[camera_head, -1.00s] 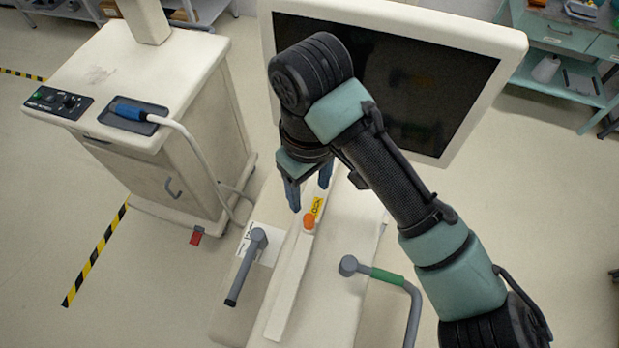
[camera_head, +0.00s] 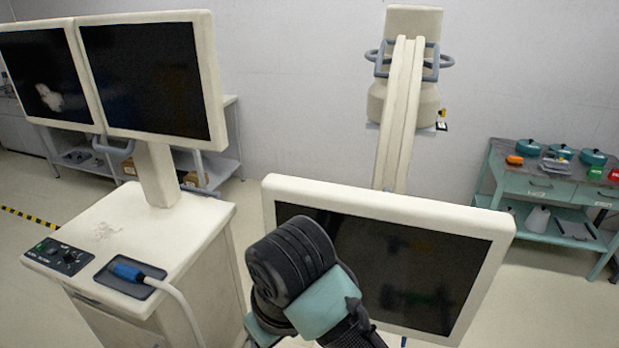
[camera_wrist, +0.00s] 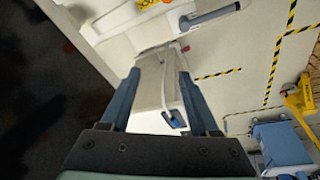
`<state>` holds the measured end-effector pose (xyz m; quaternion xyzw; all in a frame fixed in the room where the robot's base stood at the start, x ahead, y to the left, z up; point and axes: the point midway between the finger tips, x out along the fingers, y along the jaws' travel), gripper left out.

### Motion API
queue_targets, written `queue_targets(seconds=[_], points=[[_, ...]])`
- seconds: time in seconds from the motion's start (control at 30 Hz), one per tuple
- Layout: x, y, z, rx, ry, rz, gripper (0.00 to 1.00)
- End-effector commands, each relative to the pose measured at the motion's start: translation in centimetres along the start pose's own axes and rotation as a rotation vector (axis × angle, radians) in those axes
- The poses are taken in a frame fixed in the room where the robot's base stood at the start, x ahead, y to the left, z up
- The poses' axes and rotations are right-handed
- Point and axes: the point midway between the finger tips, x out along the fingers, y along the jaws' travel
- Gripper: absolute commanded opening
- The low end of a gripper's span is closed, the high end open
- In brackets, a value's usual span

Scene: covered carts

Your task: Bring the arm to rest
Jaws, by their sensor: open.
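My arm (camera_head: 315,290) rises from the bottom edge of the head view, in front of a dark monitor. My gripper is below that frame. In the wrist view, my gripper (camera_wrist: 158,74) has its two blue fingers spread apart, with nothing held between them. Beyond the fingers, the white cart (camera_wrist: 152,85) with a blue-ended plug shows further off. The gap between fingertips and cart cannot be judged exactly.
The near monitor (camera_head: 385,270) stands close behind my arm. A white cart (camera_head: 130,225) with twin screens (camera_head: 150,80) is at left. A teal bench (camera_head: 545,185) stands at right.

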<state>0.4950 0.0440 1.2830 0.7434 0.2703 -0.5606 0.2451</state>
Motion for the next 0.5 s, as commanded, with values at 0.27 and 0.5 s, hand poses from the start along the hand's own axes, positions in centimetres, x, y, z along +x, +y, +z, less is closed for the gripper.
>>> queue_targets(seconds=[0.27, 0.5], points=[[-12.2, -1.8, -15.5, 0.019, 0.893, 0.186, 0.62], [-28.1, 0.4, -13.3, 0.17, 1.593, 0.464, 0.62]])
